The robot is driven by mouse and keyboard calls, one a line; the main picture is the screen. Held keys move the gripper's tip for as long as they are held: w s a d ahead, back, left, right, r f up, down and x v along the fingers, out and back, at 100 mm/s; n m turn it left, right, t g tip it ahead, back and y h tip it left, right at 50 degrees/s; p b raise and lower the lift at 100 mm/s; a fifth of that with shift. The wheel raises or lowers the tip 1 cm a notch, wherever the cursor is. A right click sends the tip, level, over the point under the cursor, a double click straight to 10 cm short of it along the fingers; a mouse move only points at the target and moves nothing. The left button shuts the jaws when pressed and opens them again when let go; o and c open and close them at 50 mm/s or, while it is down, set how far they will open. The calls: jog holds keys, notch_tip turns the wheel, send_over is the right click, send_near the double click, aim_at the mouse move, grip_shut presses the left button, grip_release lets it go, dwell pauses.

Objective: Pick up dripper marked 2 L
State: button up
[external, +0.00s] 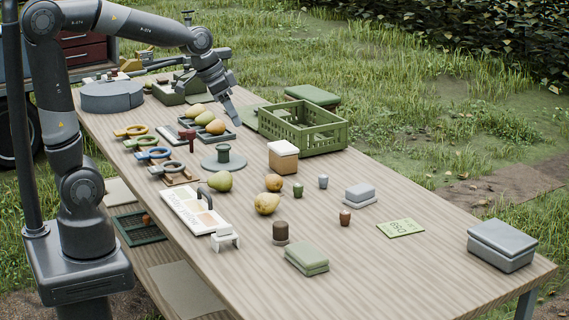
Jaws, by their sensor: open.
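No marking "2 L" is readable in this view, so I cannot tell which piece is the dripper. Several small pieces stand on the table: a green one (298,190), a blue-grey one (323,182), a small brown one (345,217) and a larger dark brown one (280,232). My gripper (232,119) is open above the far part of the table, pointing down between the tray of pears (188,125) and the green crate (262,126). I see nothing held in it. The small pieces are well nearer the camera than it.
Loose pears (267,203), a white-lidded box (283,157), a grey round stand (223,160), ring-handled tools (152,153) and a white board (193,209) crowd the middle. A green card (400,228) and grey box (501,245) lie right. The near right tabletop is clear.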

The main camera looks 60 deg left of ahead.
jog(key=w+d+f+m, duration=0.25)
jog(key=w+f, duration=0.45)
jog(key=w, duration=0.6)
jog(key=m+g+h, duration=0.1)
jog(key=m, duration=0.1)
send_near(345, 212)
jog(key=x, duration=0.5)
jog(key=shift+a+f, duration=0.1)
jog(key=shift+a, duration=0.25)
jog(key=shift+d+x, duration=0.15)
jog(key=shift+x, duration=1.2)
jog(key=shift+d+x, duration=0.15)
jog(key=shift+x, duration=1.15)
jog(key=c, duration=1)
